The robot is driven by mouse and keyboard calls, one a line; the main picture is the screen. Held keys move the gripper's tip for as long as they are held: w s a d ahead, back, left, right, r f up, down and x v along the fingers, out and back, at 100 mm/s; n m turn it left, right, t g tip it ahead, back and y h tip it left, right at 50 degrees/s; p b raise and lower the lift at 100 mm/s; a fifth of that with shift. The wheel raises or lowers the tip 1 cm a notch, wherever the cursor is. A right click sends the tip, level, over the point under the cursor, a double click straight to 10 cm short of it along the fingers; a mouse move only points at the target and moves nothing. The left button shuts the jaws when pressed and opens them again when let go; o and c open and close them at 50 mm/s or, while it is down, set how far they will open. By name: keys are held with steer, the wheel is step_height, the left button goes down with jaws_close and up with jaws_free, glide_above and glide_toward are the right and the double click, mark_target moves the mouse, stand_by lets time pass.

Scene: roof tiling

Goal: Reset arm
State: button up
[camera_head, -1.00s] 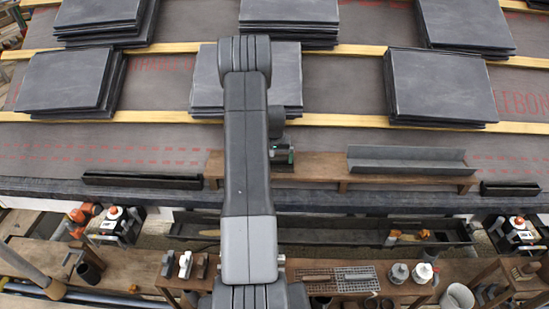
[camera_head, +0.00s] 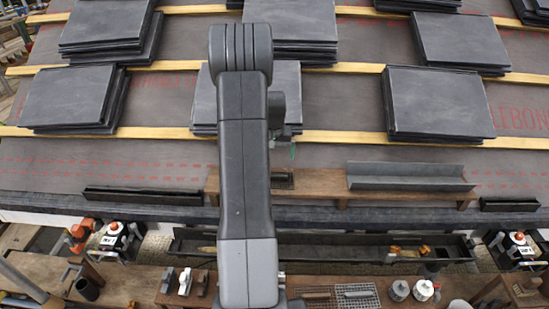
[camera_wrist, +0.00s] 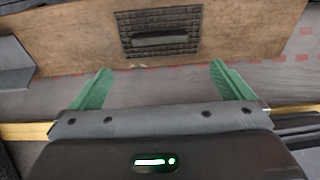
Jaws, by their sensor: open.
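My gripper (camera_wrist: 160,88) has two green fingers, spread wide apart with nothing between them in the wrist view. A wooden board (camera_wrist: 70,45) with a dark slotted grate (camera_wrist: 160,15) lies beyond the fingertips. In the head view my arm reaches up over the roof, and my gripper is mostly hidden behind it; a small green part (camera_head: 292,151) shows just right of the arm. The wooden bench (camera_head: 320,184) and its grate (camera_head: 282,179) show below that part.
Stacks of slate tiles (camera_head: 440,100) rest on wooden battens (camera_head: 340,136) across the roof. A grey metal channel (camera_head: 410,177) sits on the bench's right. A dark gutter (camera_head: 340,246) and a workbench (camera_head: 130,285) with tools lie along the bottom.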

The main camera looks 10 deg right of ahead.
mark_target(281, 177)
stand_by(0.3)
steer(key=f, duration=0.4)
steer(key=w+f+b, duration=0.1)
steer(key=f, duration=0.7)
steer(key=shift+w+d+f+b, duration=0.15)
steer(key=shift+w+f+b, duration=0.15)
steer(key=shift+w+f, duration=0.1)
step_height(281, 177, up, 3)
steer(key=shift+p, duration=0.3)
steer(key=shift+r, duration=0.65)
